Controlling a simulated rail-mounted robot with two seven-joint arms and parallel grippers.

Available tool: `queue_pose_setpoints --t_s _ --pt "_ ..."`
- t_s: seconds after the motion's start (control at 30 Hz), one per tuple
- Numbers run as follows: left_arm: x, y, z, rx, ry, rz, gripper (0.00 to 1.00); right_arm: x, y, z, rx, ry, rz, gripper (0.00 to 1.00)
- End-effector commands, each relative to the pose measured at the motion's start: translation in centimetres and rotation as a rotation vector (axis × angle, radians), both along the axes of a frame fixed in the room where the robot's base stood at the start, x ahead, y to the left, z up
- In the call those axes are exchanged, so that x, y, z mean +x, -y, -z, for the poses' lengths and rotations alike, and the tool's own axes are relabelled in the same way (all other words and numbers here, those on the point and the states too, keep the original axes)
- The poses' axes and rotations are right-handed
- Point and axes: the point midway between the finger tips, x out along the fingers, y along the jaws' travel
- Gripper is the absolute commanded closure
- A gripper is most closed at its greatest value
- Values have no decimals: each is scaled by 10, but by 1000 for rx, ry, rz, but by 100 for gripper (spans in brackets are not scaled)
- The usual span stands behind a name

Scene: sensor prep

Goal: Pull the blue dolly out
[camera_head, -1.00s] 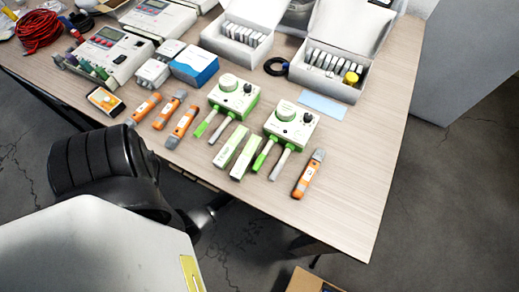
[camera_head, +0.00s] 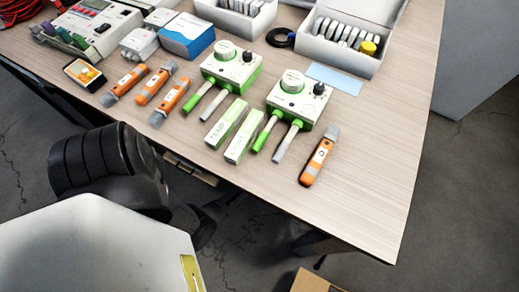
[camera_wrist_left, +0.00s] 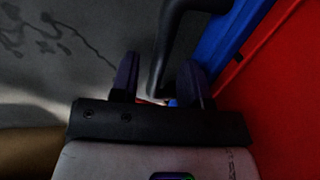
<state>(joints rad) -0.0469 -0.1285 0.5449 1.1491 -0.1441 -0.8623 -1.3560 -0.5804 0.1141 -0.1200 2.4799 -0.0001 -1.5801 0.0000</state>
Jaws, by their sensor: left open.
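In the left wrist view, a blue part (camera_wrist_left: 218,45), which seems to be the dolly, runs slanting along a red surface (camera_wrist_left: 282,85). A black curved handle bar (camera_wrist_left: 166,45) stands beside the blue part. My left gripper (camera_wrist_left: 158,82) is open, with one dark finger on each side of the bar's lower end. I cannot tell whether the fingers touch the bar. The rest of the dolly is out of view. The head view shows neither the dolly nor either gripper.
In the head view, a wooden table (camera_head: 375,190) holds green-and-white devices (camera_head: 300,97), orange testers (camera_head: 319,160) and open white boxes (camera_head: 335,45). A cardboard box (camera_head: 312,283) lies near the bottom edge. Grey floor (camera_head: 455,200) is clear at the right.

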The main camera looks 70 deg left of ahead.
Motion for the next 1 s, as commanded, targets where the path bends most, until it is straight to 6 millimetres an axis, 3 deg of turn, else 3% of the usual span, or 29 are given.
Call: queue_pose_setpoints --t_s 0.4,0.83,1.0 --pt "0 0 4 -1 -1 0 58 0 2 3 -7 0 -4 57" --pt "0 0 4 0 0 -1 98 0 3 3 -9 0 -6 57" --pt "0 0 4 0 0 -1 100 0 2 3 -7 1 -5 57"
